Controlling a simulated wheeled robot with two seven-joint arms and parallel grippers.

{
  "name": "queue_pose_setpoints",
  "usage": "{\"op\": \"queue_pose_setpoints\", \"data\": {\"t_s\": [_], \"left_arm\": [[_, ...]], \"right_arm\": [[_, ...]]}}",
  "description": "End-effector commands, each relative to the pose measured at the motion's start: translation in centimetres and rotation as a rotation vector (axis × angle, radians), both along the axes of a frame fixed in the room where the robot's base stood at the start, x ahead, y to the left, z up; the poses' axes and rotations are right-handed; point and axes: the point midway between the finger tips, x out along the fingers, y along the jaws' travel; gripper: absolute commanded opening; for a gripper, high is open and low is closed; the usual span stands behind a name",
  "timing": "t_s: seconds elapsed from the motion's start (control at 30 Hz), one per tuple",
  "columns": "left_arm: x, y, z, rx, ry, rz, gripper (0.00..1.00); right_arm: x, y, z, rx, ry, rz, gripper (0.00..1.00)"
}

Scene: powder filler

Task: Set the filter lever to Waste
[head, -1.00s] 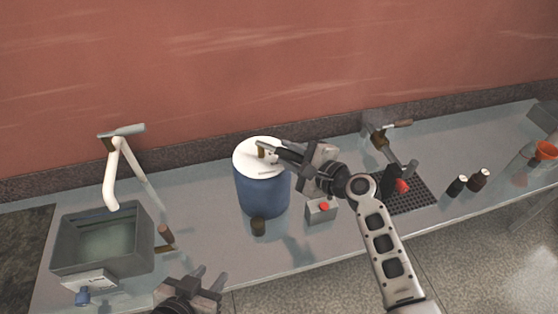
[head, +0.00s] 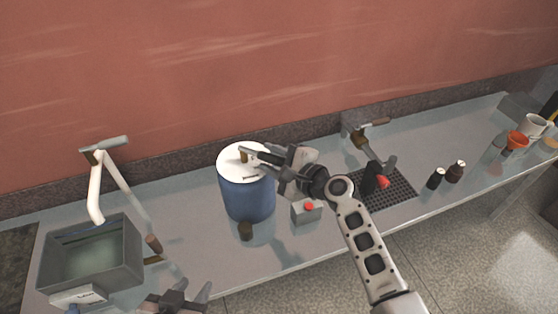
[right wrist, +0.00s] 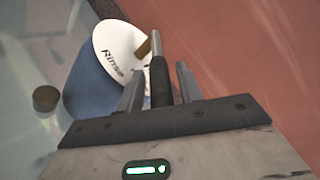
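A blue drum (head: 247,197) with a white round top (head: 232,162) stands on the bench. In the right wrist view the top (right wrist: 113,58) carries the word "Rinse"; no Waste label is readable. A lever with a brown pivot (right wrist: 145,47) and a dark handle (right wrist: 159,85) sits on the top. My right gripper (head: 262,158) is at the lever. In the right wrist view its two fingers (right wrist: 159,72) straddle the handle with gaps on both sides. My left gripper (head: 189,294) is open and empty, low in front of the bench.
A small box with a red button (head: 308,207) and a dark round knob (head: 246,231) are close to the drum. A sink (head: 90,262) with a white tap (head: 96,190) stands at left. A black grate (head: 398,190) and dark bottles (head: 455,172) are at right.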

Motion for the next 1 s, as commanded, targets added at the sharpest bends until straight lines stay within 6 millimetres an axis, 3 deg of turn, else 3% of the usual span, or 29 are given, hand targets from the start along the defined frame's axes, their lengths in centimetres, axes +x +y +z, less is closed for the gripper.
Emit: {"op": "queue_pose_setpoints", "data": {"t_s": [0.17,0.7,1.0], "left_arm": [[-0.1,0.1,0.2,0.002,0.002,-0.001,0.36],[-0.6,0.2,-0.5,0.007,0.017,-0.002,0.36],[-0.5,0.1,-0.3,0.004,0.01,-0.003,0.36]], "right_arm": [[-1.3,-1.2,0.3,-0.001,0.001,-0.003,0.36],[-10.2,-8.7,2.8,-0.003,0.002,0.001,0.36],[-11.8,-10.1,3.3,-0.001,0.001,0.001,0.36]]}}
